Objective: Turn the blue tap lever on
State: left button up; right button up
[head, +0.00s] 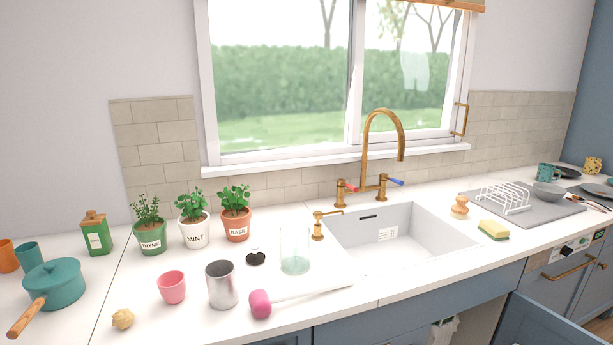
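The blue tap lever (396,182) is on the right side of the brass tap (366,155), behind the sink. It sticks out to the right from the right-hand valve and looks close to level. A red lever (350,187) is on the left-hand valve. The tap's tall curved spout ends above the white sink (385,235). I see no water running from it. Neither of my grippers is in view, and nothing touches the tap.
Left of the sink stand potted herbs (194,218), a metal tumbler (222,284), a clear glass (295,251) and a pink-headed tool (262,303). A brass dispenser (318,225) stands at the sink's left edge. A sponge (494,229) and dish rack (503,198) are right. A lower cabinet door (560,325) hangs open.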

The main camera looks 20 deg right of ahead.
aim_at(382, 176)
jog(key=l+u, duration=0.15)
jog(key=l, duration=0.75)
jog(key=k+l+u, duration=0.1)
jog(key=l, duration=0.85)
